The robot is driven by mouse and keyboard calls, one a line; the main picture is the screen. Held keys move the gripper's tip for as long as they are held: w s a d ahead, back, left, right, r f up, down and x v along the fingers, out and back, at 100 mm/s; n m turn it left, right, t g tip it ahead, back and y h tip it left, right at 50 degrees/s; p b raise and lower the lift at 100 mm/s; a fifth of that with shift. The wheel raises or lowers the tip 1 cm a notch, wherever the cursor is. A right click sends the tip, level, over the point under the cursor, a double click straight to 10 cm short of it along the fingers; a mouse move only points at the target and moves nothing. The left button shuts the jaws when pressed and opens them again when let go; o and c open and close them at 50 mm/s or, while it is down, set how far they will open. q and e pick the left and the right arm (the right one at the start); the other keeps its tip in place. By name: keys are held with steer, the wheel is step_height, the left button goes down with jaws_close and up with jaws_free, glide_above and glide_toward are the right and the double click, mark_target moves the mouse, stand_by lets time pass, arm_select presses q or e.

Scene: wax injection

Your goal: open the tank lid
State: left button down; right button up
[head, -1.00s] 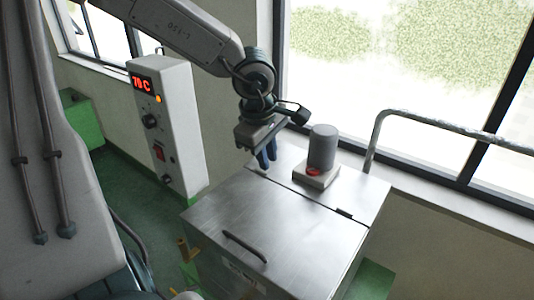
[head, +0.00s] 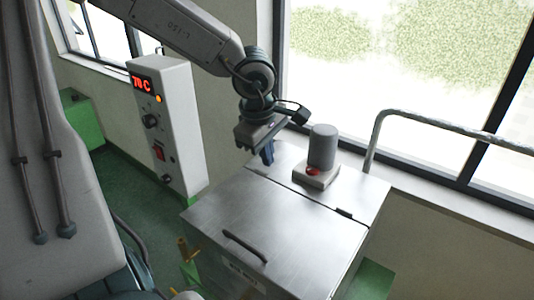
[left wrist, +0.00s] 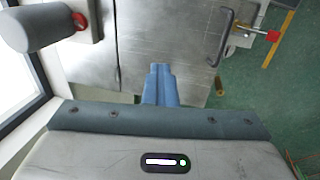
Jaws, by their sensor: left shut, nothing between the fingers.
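The steel tank lid (head: 280,223) lies flat and closed on the tank, with a dark bar handle (head: 244,246) near its front edge. The lid (left wrist: 165,38) and its handle (left wrist: 227,38) also show in the left wrist view, the handle at upper right. My left gripper (head: 268,154) points down above the tank's back left corner, near the hinge side and away from the handle. Its blue fingers (left wrist: 160,84) are shut together with nothing between them. My right gripper is not in view.
A grey cylinder motor (head: 323,147) on a base with a red button (head: 313,171) stands on the tank's rear strip. A control box (head: 168,125) reading 70 C stands at left. A metal rail (head: 440,128) and windows are behind. A red-handled valve (left wrist: 272,36) sits beside the tank.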

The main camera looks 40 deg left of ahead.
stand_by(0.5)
arm_select(q)
steer(key=c, duration=1.5)
jaws_free()
steer(key=b+v, duration=0.2)
steer(key=v, duration=0.8)
steer(key=shift+r, duration=0.35)
